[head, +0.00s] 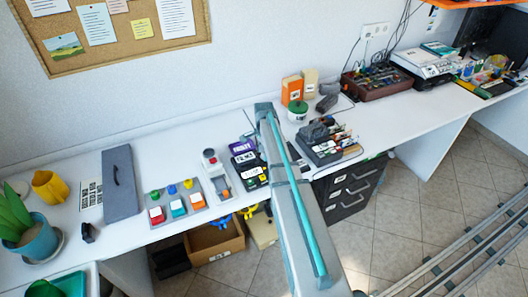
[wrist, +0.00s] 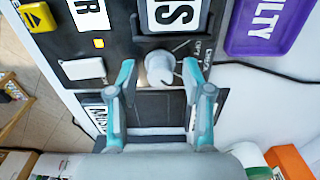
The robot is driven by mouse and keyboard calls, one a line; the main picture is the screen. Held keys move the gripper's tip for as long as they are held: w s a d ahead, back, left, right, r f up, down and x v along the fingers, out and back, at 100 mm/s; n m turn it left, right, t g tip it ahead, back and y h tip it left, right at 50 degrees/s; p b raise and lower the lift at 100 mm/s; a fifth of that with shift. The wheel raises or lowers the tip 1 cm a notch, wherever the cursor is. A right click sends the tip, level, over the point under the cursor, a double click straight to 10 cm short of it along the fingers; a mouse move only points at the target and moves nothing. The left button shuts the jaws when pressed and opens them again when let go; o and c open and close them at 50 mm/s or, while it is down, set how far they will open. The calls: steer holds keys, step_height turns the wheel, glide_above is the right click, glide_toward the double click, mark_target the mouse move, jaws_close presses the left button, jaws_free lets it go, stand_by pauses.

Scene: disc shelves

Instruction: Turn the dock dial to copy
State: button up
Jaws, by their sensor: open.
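The dock (wrist: 120,45) is a black panel in the wrist view, with a round pale grey dial (wrist: 160,68) near its middle. Small print beside the dial's right side appears to include "COPY" (wrist: 207,62). My gripper (wrist: 158,76) is open, with one teal finger on each side of the dial. I cannot tell whether either finger touches it, nor clearly where the dial points.
A purple "FAULTY" case (wrist: 258,25) lies right of the dial in the wrist view, and a white block (wrist: 84,69) sits left. In the head view, a button panel (head: 178,208) and grey case (head: 120,182) stand left, and a dark holder (head: 325,145) stands right.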

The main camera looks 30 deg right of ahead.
jaws_close()
